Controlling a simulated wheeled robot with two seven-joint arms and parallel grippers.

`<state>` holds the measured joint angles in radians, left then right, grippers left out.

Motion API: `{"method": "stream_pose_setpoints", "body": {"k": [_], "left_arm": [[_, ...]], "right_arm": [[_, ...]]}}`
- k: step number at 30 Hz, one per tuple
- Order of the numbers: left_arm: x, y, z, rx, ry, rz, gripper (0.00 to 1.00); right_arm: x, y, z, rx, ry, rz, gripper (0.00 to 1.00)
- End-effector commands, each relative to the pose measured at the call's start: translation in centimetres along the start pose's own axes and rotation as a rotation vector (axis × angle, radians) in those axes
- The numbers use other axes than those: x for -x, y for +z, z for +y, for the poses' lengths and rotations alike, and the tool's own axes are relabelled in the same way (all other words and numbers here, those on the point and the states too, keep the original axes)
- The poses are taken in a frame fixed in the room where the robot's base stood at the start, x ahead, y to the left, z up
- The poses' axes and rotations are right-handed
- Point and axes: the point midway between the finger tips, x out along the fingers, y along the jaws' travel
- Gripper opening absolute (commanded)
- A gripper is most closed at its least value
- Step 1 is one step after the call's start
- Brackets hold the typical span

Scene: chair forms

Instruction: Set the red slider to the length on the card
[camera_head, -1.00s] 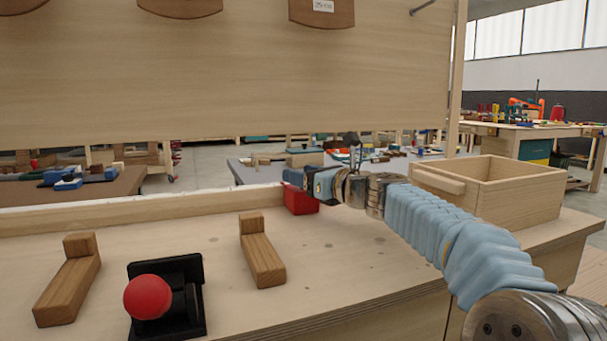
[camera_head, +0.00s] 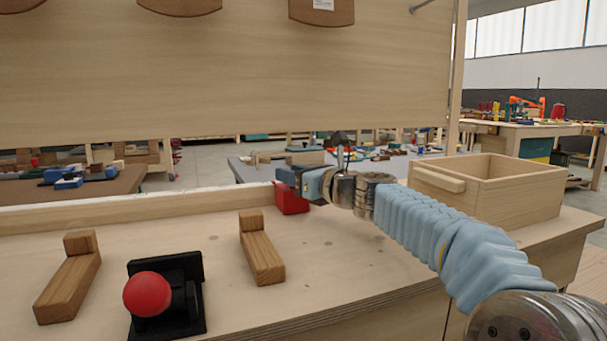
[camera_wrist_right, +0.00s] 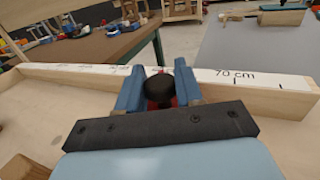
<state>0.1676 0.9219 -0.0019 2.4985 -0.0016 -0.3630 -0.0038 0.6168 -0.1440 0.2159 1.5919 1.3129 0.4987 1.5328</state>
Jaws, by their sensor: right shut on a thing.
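The red slider (camera_head: 292,200) sits against the low back rail of the bench in the head view. My right gripper (camera_head: 284,180) is over it, its arm reaching in from the right. In the right wrist view the blue fingers of my right gripper (camera_wrist_right: 159,92) are shut around the slider's round black knob (camera_wrist_right: 159,87), with a little red below it. A white scale strip (camera_wrist_right: 290,81) runs along the rail, marked 70 cm right of the knob. A small white card (camera_head: 323,4) at the top edge is cut off and unreadable. My left gripper is not in view.
A red ball-topped knob on a black base (camera_head: 166,297) stands at the front, between two wooden L-shaped blocks (camera_head: 70,285) (camera_head: 263,256). An open wooden box (camera_head: 520,200) stands at the right. The bench between the blocks and rail is clear.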

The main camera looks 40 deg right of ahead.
Motion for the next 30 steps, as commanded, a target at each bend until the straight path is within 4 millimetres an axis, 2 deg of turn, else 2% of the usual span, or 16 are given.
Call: {"method": "stream_pose_setpoints", "body": {"k": [1,3,7,18,19,21,23,30], "left_arm": [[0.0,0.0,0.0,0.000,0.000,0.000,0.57],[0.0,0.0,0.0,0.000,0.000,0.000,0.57],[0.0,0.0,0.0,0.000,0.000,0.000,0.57],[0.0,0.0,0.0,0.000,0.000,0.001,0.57],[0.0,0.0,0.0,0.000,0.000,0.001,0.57],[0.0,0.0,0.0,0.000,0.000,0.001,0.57],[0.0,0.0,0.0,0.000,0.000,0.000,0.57],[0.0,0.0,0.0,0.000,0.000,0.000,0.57]], "right_arm": [[-0.5,0.4,1.5,0.001,0.009,-0.007,0.00],[-1.1,0.4,2.9,0.000,0.009,-0.007,0.00],[-1.8,0.4,4.8,0.000,0.006,-0.007,0.00],[-2.0,0.5,5.3,0.001,0.002,-0.008,0.00],[-2.0,0.5,5.3,0.001,0.002,-0.008,0.40],[-2.0,0.5,5.3,0.001,0.002,-0.008,0.51],[-2.0,0.5,5.2,0.001,0.002,-0.007,0.56],[-2.0,0.3,5.2,0.001,0.002,-0.004,0.56]]}}
